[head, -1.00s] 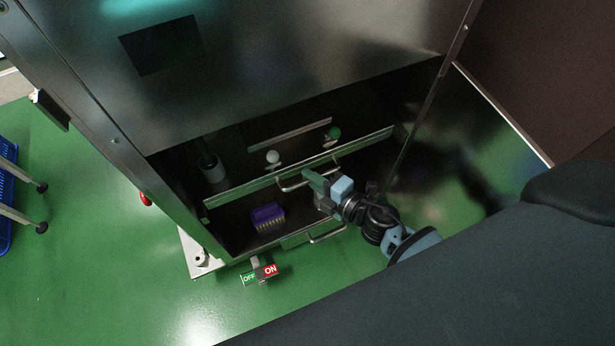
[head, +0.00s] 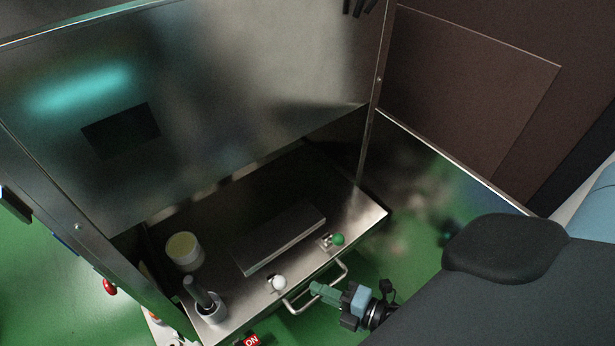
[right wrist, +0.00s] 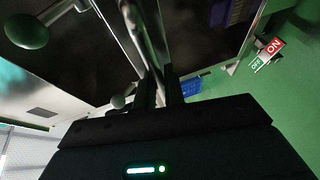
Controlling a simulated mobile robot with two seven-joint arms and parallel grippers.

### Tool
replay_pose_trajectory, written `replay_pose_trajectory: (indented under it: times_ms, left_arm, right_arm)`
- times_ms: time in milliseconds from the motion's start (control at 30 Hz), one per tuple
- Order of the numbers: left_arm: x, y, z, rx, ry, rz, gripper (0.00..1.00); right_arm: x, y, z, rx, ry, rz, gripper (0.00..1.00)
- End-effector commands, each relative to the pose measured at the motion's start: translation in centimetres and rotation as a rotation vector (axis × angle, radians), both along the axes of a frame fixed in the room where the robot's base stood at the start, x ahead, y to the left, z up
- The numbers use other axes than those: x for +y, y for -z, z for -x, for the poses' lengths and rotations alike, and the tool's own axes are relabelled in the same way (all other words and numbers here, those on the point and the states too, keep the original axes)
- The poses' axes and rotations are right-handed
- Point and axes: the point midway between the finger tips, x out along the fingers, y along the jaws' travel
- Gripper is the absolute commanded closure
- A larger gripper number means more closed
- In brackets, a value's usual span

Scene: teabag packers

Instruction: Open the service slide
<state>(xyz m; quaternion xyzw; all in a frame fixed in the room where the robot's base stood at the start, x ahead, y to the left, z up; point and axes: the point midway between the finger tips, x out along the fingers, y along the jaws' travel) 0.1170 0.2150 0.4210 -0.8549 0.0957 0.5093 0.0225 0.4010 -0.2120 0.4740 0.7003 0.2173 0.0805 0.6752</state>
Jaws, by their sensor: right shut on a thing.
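The service slide (head: 225,325) is a metal tray standing well out from the steel cabinet in the head view. A bent metal handle (head: 342,274) is on its front edge, also seen in the right wrist view (right wrist: 138,28). My right gripper (head: 318,289) is shut on this handle near its middle. A green knob (head: 338,239) and a white knob (head: 278,283) sit on the slide near its front edge. The green knob (right wrist: 27,32) looms large in the right wrist view. My left gripper is not in view.
A red ON sign (head: 251,341) is at the bottom edge. A purple box (right wrist: 228,12) shows below in the wrist view.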

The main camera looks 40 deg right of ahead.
Motion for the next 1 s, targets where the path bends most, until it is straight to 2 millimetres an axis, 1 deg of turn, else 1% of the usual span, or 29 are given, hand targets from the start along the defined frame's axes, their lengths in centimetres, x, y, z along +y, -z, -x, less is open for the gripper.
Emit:
replay_pose_trajectory:
  times_ms: [33, 100, 300, 500, 733, 1000]
  left_arm:
    - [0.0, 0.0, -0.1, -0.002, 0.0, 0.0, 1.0]
    - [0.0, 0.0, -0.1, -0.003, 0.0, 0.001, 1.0]
    - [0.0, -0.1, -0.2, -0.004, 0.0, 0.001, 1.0]
    - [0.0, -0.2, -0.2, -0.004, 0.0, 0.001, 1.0]
    - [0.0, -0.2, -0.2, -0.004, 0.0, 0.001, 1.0]
    - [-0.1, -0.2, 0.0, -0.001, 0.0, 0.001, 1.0]
  right_arm:
    - [0.0, 0.1, 1.2, 0.004, -0.001, -0.001, 1.0]
    - [-0.1, 0.1, 2.5, 0.004, 0.001, -0.001, 1.0]
    - [-0.2, 0.1, 6.2, 0.005, 0.001, -0.001, 1.0]
    - [-0.4, 0.0, 9.5, 0.002, 0.001, 0.0, 1.0]
    - [-0.5, 0.0, 12.2, 0.001, 0.001, 0.001, 1.0]
    - [-0.5, 0.0, 13.5, -0.001, 0.0, 0.0, 1.0]
